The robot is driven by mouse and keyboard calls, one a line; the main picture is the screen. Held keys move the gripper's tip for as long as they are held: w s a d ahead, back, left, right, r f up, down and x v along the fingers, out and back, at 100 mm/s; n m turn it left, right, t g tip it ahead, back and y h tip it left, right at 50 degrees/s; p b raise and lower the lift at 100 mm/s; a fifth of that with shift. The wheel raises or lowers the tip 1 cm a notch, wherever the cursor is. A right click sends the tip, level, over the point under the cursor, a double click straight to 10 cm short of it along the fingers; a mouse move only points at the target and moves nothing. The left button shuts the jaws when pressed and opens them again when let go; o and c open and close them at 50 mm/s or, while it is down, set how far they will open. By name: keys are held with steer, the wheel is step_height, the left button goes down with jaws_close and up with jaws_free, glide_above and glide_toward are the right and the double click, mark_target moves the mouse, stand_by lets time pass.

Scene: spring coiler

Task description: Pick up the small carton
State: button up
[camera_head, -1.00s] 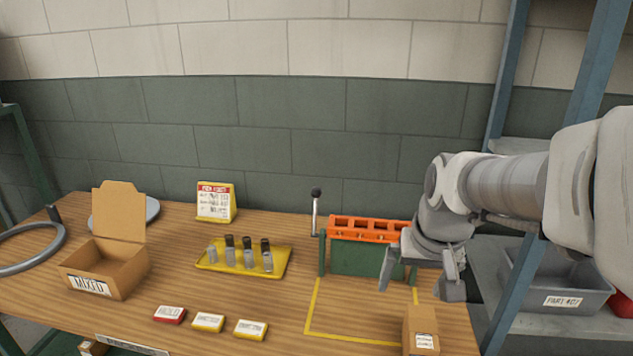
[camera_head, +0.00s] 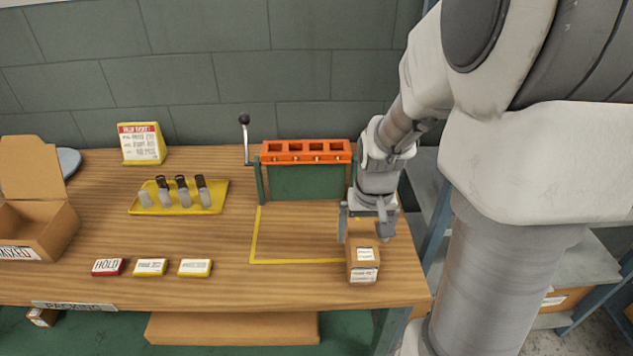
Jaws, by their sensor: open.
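The small carton (camera_head: 363,263) is a brown box with white labels on its top and front. It stands upright at the front right of the wooden table, by the corner of the yellow taped outline. My gripper (camera_head: 364,236) is open and points down just above and behind the carton, with its fingers apart. The left finger looks close to the carton's back left edge. I cannot tell whether it touches.
An orange-topped green rack (camera_head: 305,172) with a lever (camera_head: 245,140) stands behind the taped outline. A yellow tray (camera_head: 215,196) holds several small cylinders. An open box (camera_head: 60,232) stands at the left. Three small label blocks (camera_head: 150,267) lie near the front edge.

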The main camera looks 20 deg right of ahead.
steer(key=shift+w+d+f+b, duration=0.1)
steer(key=shift+w+f+b, duration=0.1)
steer(key=shift+f, duration=0.95)
steer(key=shift+w+f+b, duration=0.1)
steer(key=shift+f+b, duration=0.05)
steer(key=shift+f, duration=1.05)
steer(key=shift+w+d+f+b, duration=0.1)
steer(key=shift+w+f+b, duration=0.1)
steer(key=shift+f, duration=0.95)
steer(key=shift+r, duration=0.1)
jaws_close()
